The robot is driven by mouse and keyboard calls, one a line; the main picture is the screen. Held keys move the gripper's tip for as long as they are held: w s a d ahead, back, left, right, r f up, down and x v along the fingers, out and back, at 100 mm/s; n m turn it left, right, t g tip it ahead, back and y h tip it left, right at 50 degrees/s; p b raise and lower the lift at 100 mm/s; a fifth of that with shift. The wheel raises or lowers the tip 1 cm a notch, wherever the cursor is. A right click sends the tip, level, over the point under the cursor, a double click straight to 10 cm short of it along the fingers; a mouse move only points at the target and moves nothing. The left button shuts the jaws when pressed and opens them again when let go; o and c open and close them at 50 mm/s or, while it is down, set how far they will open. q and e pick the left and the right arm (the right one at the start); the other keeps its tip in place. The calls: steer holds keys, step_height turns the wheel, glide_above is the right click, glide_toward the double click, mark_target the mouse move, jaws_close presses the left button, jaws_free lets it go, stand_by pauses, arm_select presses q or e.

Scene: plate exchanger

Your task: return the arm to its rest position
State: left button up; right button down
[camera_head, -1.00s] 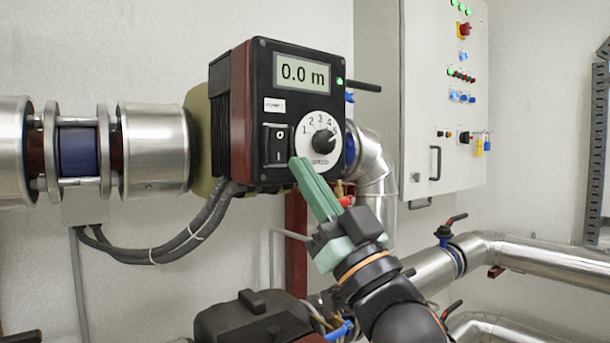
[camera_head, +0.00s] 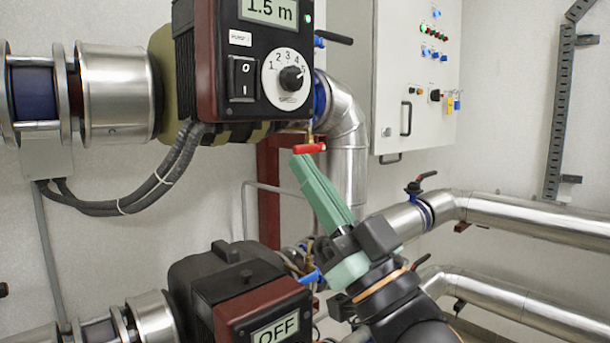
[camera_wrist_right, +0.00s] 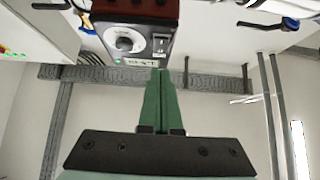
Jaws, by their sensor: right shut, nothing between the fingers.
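My right gripper (camera_head: 305,165) is shut and empty, its green fingers pressed together, in the middle of the head view. It hangs below the upper pump controller (camera_head: 260,70), apart from it in the picture. The controller has a display reading 1.5 m, a numbered dial (camera_head: 290,77), a black rocker switch (camera_head: 242,78) and a lit green lamp. In the right wrist view the shut fingers (camera_wrist_right: 161,75) point toward the controller face (camera_wrist_right: 130,38), which appears upside down. My left gripper is not in view.
A lower pump controller (camera_head: 262,312) reading OFF stands below, left of my right arm. A red valve handle (camera_head: 309,148) lies close by the fingertips. Silver pipes (camera_head: 530,215) run to the right. A grey cabinet (camera_head: 398,150) hangs on the wall behind.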

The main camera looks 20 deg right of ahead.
steer(key=w+f+m+g+h+p, duration=0.1)
steer(key=w+f+g+h, duration=0.25)
steer(key=f, duration=1.25)
steer(key=w+f+m+g+h+p, duration=0.15)
steer(key=w+f+g, duration=0.3)
steer(key=f, duration=1.15)
steer(key=s+f+g, duration=0.1)
steer(key=s+f, duration=0.2)
steer(key=f, duration=0.3)
steer(key=s+f+g+h+p, duration=0.1)
steer(key=s+f, duration=0.1)
steer(key=f, duration=0.4)
steer(key=s+f+g, duration=0.1)
steer(key=s+f, duration=0.2)
steer(key=f, duration=0.3)
steer(key=s+f+g+p, duration=0.1)
steer(key=s+f+g, duration=0.3)
steer(key=s+f, duration=0.9)
steer(key=shift+s+d+g+h, duration=0.15)
steer(key=shift+s+g+h, duration=0.15)
steer(key=shift+s, duration=0.5)
steer(key=shift+n, duration=0.25)
